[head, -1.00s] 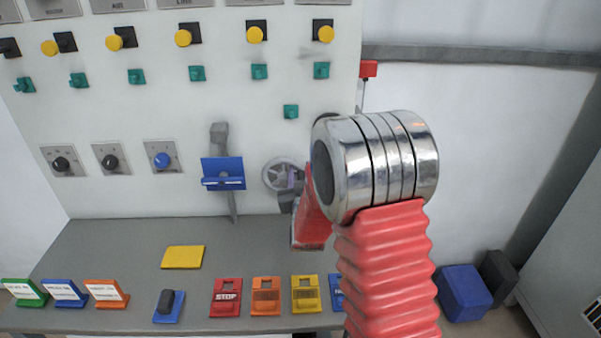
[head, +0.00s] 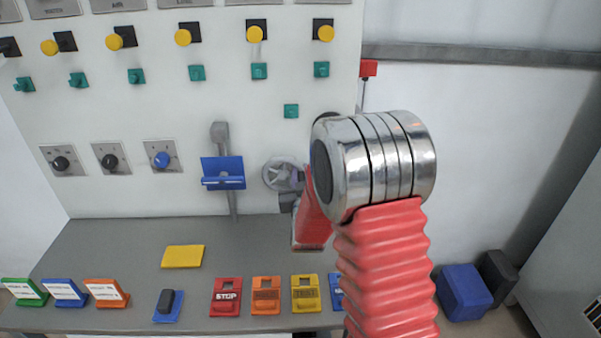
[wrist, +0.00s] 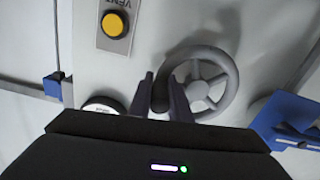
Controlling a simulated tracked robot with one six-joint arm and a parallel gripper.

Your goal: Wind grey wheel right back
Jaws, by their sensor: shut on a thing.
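The grey wheel (head: 283,173) is a spoked handwheel on the panel's lower right, partly hidden by my arm in the head view. In the wrist view the wheel (wrist: 202,85) fills the middle, its spokes and hub clear. My gripper (wrist: 170,93) is at the left part of the wheel's rim, with its two dark fingers on either side of a grey part there. It is shut on the wheel. In the head view my fingers are mostly hidden behind my arm.
A blue holder (head: 223,173) sits left of the wheel, and it also shows in the wrist view (wrist: 290,120). A yellow button (wrist: 114,25) is on the panel. Several coloured tags, including a red STOP tag (head: 227,297), lie on the grey shelf (head: 120,240) below.

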